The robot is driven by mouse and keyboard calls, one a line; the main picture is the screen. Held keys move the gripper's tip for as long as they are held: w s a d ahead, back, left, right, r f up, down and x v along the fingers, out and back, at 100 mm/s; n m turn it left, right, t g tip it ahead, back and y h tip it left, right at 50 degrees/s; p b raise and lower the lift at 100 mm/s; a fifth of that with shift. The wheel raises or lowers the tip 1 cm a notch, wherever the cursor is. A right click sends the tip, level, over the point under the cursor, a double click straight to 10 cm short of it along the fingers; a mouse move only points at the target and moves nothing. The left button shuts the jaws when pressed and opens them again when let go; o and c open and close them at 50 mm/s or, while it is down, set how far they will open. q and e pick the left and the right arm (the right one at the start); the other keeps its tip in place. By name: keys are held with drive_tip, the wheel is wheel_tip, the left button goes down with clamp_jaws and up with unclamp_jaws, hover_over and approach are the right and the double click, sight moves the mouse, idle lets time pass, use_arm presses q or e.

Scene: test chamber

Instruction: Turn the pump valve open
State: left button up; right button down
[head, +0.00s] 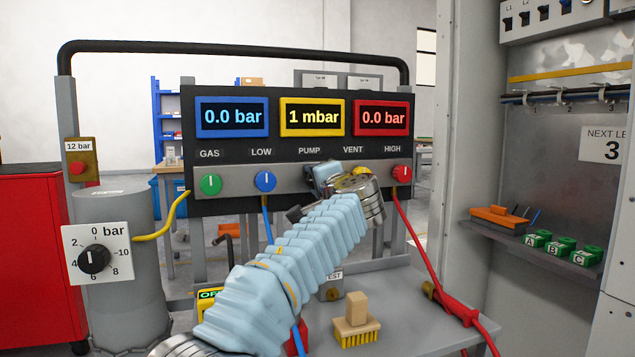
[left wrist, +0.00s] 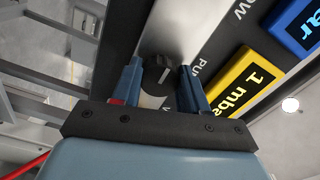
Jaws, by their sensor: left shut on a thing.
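The pump valve is a black knob (left wrist: 157,72) with a white mark, on the grey strip of the panel beside the PUMP label. In the left wrist view it sits between the two blue fingers of my left gripper (left wrist: 160,84), which is shut on it. In the head view my left gripper (head: 324,178) is at the strip under the PUMP label and hides the knob. The yellow pump display (head: 312,117) reads 1 mbar. My right gripper is not in view.
On the same strip are a green GAS knob (head: 211,184), a blue LOW knob (head: 265,181) and a red HIGH knob (head: 402,174). The VENT knob is mostly hidden by my wrist. A brush (head: 357,330) and a red hose (head: 425,255) are on the bench below.

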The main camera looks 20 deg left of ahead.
use_arm(q)
drive_tip(key=o, duration=1.1)
drive_tip(key=shift+c, duration=0.2)
drive_tip(key=b+v, duration=0.3)
drive_tip(key=v, duration=1)
drive_tip(key=shift+s+d, duration=0.25)
drive_tip(key=shift+s, duration=0.05)
